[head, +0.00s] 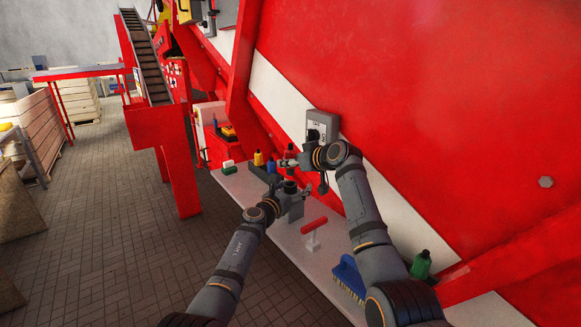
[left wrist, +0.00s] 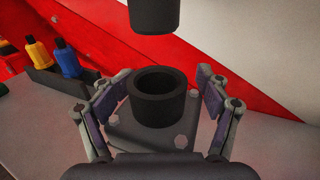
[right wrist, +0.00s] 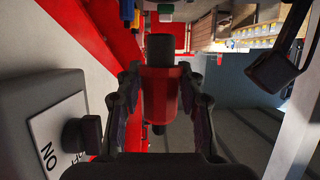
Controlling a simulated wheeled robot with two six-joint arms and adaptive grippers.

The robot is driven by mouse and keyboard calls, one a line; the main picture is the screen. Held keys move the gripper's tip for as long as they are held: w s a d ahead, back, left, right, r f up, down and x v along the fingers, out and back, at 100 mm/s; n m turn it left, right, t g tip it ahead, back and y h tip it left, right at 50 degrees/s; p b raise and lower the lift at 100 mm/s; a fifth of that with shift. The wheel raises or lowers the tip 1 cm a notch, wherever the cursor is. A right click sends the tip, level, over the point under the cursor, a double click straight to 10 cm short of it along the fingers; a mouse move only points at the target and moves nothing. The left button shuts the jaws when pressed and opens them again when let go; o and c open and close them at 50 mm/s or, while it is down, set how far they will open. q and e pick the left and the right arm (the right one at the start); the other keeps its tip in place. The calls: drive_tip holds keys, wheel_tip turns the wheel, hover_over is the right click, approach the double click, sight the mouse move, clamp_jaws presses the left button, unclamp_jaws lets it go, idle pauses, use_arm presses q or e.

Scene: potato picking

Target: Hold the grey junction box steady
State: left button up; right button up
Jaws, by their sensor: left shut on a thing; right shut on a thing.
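The grey junction box (head: 296,211) stands on the grey bench, with a round black socket (left wrist: 158,97) opening upward on its top. My left gripper (head: 292,190) has its fingers on either side of the box and is shut on it; the left wrist view shows its bolted top plate (left wrist: 127,138) between them. My right gripper (head: 290,162) is shut on a red plug (right wrist: 160,95) with black ends. The plug's black lower end (left wrist: 151,15) is above the socket, with a visible gap. The box's lower sides are mostly hidden in the wrist view.
A red-handled tool (head: 313,228), blue brush (head: 348,277) and green bottle (head: 420,265) are nearer.

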sight(292, 145)
drive_tip(key=shift+r, duration=2.6)
use_arm(q)
drive_tip(key=o, duration=1.6)
drive_tip(key=shift+v, duration=4)
